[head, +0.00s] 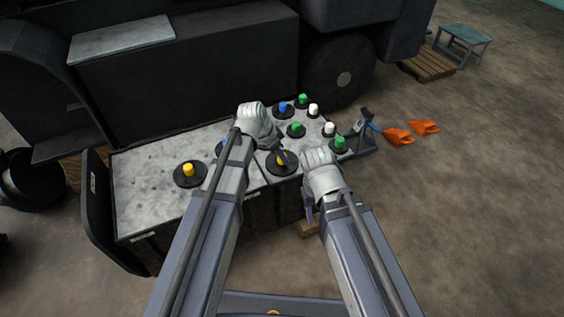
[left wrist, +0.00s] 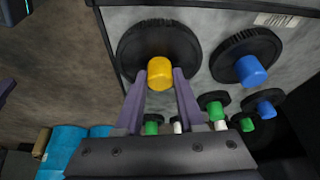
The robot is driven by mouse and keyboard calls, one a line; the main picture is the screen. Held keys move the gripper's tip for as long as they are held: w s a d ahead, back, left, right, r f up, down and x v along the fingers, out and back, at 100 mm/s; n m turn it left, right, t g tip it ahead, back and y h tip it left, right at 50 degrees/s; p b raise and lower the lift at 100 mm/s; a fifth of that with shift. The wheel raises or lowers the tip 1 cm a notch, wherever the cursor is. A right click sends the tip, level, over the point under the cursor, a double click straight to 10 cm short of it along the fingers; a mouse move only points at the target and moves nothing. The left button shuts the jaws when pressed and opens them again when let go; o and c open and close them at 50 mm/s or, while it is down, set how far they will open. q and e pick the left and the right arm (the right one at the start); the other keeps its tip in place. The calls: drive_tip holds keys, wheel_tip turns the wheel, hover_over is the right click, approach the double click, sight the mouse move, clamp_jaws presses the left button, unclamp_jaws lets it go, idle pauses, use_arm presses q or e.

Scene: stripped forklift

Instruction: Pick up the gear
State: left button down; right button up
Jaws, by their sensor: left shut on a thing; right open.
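A black gear with a yellow knob (head: 283,167) is at the front edge of the grey worktop, near its middle. My left gripper (head: 284,156) is shut on its yellow knob. In the left wrist view the fingers (left wrist: 160,82) are on both sides of the knob of this gear (left wrist: 128,48). I cannot tell whether the gear is touching the worktop. My right gripper (head: 310,208) is open and empty in front of the worktop edge, partly hidden by its own wrist.
Another yellow-knobbed gear (head: 182,179) lies on the left of the worktop (head: 150,205). A blue-knobbed gear (left wrist: 251,72) is beside the held one. Several smaller gears with green, white and blue knobs are at the right end, beside a dark stand (head: 364,137). Orange pieces (head: 398,137) lie on the floor.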

use_arm(q)
drive_tip(key=shift+r, duration=0.1)
idle(0.3)
wheel_tip(320, 180, up, 10)
drive_tip(key=p, duration=1)
drive_tip(key=shift+a, duration=0.1)
